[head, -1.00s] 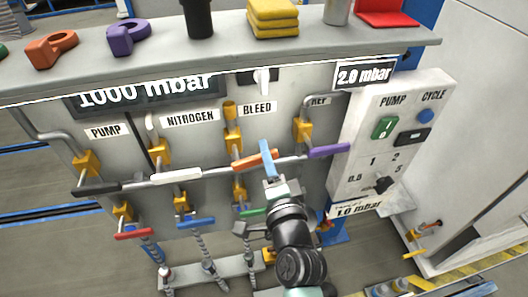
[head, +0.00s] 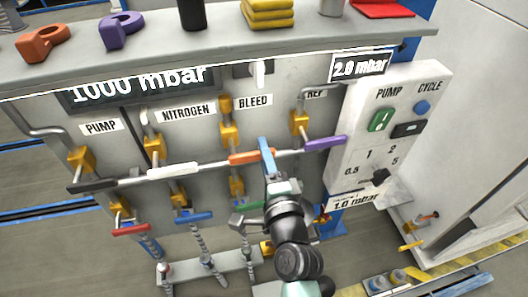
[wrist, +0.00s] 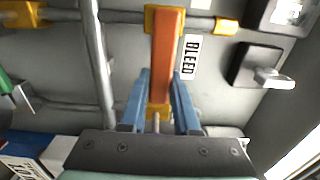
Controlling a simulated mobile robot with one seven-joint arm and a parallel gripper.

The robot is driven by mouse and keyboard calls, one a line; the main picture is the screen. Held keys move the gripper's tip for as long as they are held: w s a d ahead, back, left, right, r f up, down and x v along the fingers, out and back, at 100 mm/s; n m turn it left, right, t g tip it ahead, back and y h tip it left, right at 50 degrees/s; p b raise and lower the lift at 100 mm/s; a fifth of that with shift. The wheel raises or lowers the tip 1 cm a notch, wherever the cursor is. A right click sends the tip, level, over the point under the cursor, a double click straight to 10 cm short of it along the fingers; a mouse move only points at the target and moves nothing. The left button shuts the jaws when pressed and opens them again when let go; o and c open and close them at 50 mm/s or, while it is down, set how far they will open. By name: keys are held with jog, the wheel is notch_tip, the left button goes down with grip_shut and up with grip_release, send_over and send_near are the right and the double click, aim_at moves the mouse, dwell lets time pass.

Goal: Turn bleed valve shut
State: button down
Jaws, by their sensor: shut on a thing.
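The bleed valve has an orange lever handle (head: 246,157) on a yellow body, below the BLEED label (head: 253,102) in the head view. The lever lies nearly level across the panel front. My gripper (head: 265,148) reaches up from below, and its blue fingers are at the right end of the lever. In the wrist view, the orange lever (wrist: 168,50) runs between the two blue fingers of my gripper (wrist: 161,82). The fingers are shut on the lever. The arm hides part of the panel below it.
A white lever (head: 173,170) is left of the bleed lever and a purple lever (head: 325,144) is close on the right. A pump control box (head: 395,120) stands out at the right. A shelf (head: 200,52) with several objects overhangs the panel.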

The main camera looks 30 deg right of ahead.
jog(key=c, duration=0.6)
grip_release()
jog(key=shift+c, duration=0.2)
jog(key=shift+s, duration=0.1)
jog(key=b+v, duration=0.4)
jog(key=v, duration=0.8)
jog(key=shift+s, duration=0.4)
jog(key=shift+a, duration=0.15)
